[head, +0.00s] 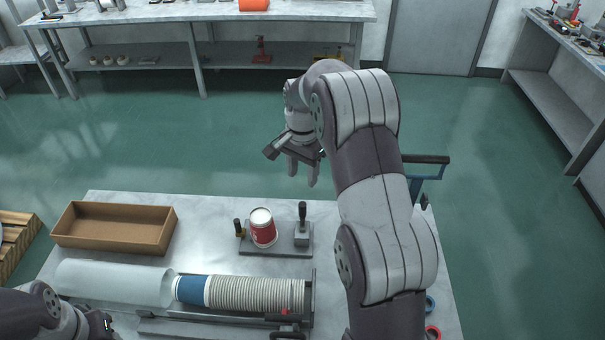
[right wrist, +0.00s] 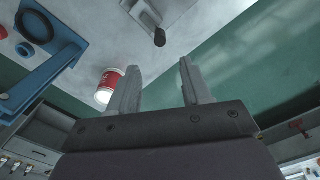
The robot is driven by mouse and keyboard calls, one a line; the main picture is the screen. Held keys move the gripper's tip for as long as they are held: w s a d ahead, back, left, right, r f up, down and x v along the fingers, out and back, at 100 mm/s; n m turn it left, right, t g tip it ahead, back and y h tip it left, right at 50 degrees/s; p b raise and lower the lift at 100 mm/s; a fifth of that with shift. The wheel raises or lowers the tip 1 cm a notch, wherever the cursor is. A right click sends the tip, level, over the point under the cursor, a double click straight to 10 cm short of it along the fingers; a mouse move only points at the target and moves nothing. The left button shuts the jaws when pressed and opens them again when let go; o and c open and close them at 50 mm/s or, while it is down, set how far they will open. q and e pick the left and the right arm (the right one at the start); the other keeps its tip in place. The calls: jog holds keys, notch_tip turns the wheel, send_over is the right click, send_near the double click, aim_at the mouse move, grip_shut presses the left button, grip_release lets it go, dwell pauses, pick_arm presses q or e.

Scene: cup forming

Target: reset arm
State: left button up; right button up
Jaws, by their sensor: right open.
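My right gripper (head: 303,172) is raised above the far edge of the work table (head: 190,208), with its fingers pointing down. It is open and empty; the right wrist view shows a gap between its two fingers (right wrist: 158,85). A red and white cup (head: 263,228) stands on a grey fixture (head: 276,246) on the table. In the right wrist view the cup (right wrist: 109,86) shows beside the left finger, and I see no contact. My left arm shows at the lower left of the head view; its fingers are too cut off to read.
An open cardboard box (head: 115,228) is at the table's far left. A row of stacked cups (head: 250,294) lies on a rack in front, beside a white roll (head: 115,282). A blue device (head: 427,172) stands behind my right arm. The floor beyond is clear.

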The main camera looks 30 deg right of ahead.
dwell(0.4)
jog(key=s+a+f+n+b, duration=0.2)
jog(key=s+a+n, duration=0.2)
jog(key=s, duration=0.3)
jog(key=s+a+f+n+b, duration=0.2)
jog(key=s+a+f+n, duration=0.1)
jog(key=s, duration=0.3)
jog(key=s+a+f+n+t+b, duration=0.1)
jog(key=s+a+f+n+b, duration=0.1)
jog(key=s+a+n, duration=0.2)
jog(key=shift+s+a+f+n, duration=0.15)
jog(key=shift+s+n, duration=0.3)
jog(key=shift+s, duration=0.45)
jog(key=shift+s+a+f+n, duration=0.15)
jog(key=shift+s+n, duration=0.3)
jog(key=shift+s, duration=0.45)
jog(key=shift+w+a+r, duration=0.15)
jog(key=shift+a+r, duration=0.15)
jog(key=shift+r, duration=0.05)
jog(key=shift+w+d, duration=0.15)
jog(key=shift+w, duration=0.15)
jog(key=shift+s, duration=0.2)
